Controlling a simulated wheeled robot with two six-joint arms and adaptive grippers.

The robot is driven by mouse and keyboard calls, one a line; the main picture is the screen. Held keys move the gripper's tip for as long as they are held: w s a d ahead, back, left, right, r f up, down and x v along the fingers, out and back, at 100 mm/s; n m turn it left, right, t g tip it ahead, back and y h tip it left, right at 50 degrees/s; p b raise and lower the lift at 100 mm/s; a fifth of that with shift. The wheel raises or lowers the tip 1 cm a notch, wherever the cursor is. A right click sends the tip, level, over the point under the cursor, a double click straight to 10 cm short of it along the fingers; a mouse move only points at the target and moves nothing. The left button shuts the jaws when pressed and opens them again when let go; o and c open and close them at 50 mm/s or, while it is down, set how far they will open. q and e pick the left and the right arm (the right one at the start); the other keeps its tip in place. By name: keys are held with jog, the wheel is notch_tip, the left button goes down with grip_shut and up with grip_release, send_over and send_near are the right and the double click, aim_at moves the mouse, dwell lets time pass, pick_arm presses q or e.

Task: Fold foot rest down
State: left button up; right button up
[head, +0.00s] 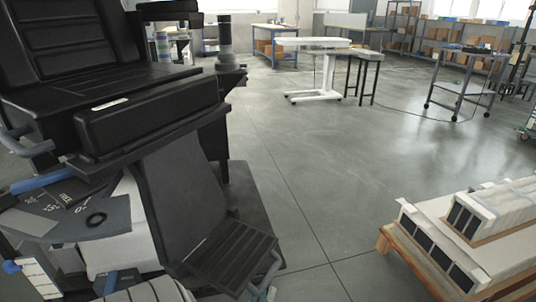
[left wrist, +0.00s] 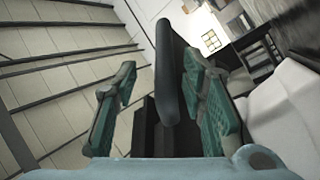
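A black padded chair (head: 150,112) fills the upper left of the head view. Its foot rest (head: 228,252), a ribbed black plate, sits at the lower end of a sloping dark panel (head: 175,195). A grey handle loop (head: 274,268) is at the plate's right edge. Contact with the bar cannot be told. My right gripper is in neither view.
A dial plate marked FREE (head: 105,220) is at the chair's side. A wooden pallet (head: 405,262) with white-wrapped goods stands at lower right. A white lift table (head: 315,95) and a grey cart (head: 462,85) stand farther back. The middle floor is clear.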

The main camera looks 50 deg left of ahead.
pick_arm(q)
jog(key=v, duration=0.5)
jog(key=shift+s, duration=0.1)
